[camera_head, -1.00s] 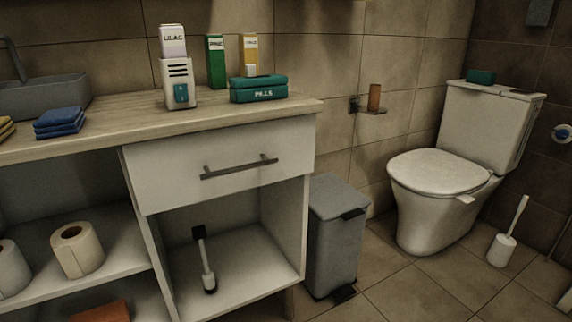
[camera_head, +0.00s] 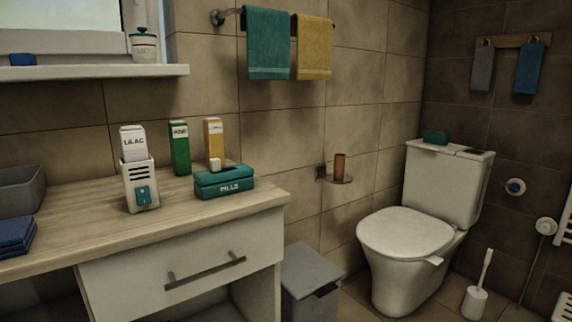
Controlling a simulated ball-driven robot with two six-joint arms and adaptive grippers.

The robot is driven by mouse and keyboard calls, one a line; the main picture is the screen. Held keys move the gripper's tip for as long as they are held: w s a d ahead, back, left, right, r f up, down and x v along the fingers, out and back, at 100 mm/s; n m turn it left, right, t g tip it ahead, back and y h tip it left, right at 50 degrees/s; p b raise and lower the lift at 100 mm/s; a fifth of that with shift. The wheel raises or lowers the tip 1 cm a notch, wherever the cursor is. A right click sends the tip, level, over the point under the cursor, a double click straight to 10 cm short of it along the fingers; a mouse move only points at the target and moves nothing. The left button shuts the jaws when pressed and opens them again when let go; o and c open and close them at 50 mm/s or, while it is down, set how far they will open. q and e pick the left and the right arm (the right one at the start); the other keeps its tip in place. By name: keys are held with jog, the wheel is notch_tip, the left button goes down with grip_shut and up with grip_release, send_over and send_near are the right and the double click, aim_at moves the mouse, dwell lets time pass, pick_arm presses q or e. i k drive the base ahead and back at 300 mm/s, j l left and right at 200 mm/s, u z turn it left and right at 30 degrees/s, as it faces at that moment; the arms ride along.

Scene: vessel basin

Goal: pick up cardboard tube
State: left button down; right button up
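A small brown cardboard tube (camera_head: 340,167) stands upright on a little wall-mounted holder (camera_head: 335,180). The holder is on the tiled wall between the wooden counter and the toilet. The tube's full length shows and nothing hides it. Neither of my grippers is in view.
The toilet (camera_head: 408,235) stands right of the holder, with a brush (camera_head: 476,300) beside it. A grey bin (camera_head: 311,280) is below the holder, next to the drawer cabinet (camera_head: 185,270). The counter (camera_head: 90,222) carries a teal pill box (camera_head: 224,182) and several upright packs.

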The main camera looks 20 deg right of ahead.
aim_at(338, 160)
jog(key=i+l+u, duration=0.25)
jog(key=l+u, duration=0.2)
jog(key=l, duration=0.3)
jog(key=i+l+u, duration=0.25)
jog(key=l, duration=0.2)
jog(key=l+u, duration=0.25)
jog(key=l, duration=0.15)
